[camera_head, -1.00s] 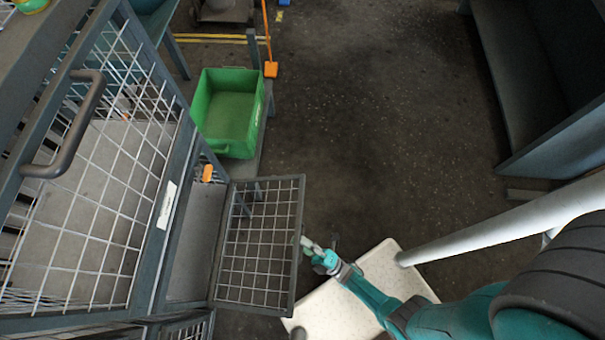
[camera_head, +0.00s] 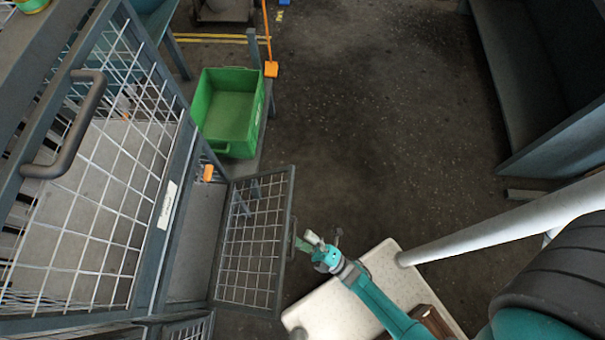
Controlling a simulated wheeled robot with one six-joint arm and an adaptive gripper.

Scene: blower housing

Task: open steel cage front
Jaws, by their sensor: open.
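The steel cage (camera_head: 150,225) stands on the left, with grey frame bars and white wire mesh. Its small mesh front door (camera_head: 255,240) stands swung out from the cage, hinged on its left side. A small handle (camera_head: 291,240) shows at the door's free right edge. My gripper (camera_head: 310,241) is open just right of that edge, close to the handle. I cannot tell whether they touch.
A green bin (camera_head: 229,112) sits on a low stand behind the door. A large dark handle (camera_head: 75,130) is on the cage's upper left. A grey bench-like unit (camera_head: 540,110) stands at the right. The dark floor (camera_head: 390,120) between is clear.

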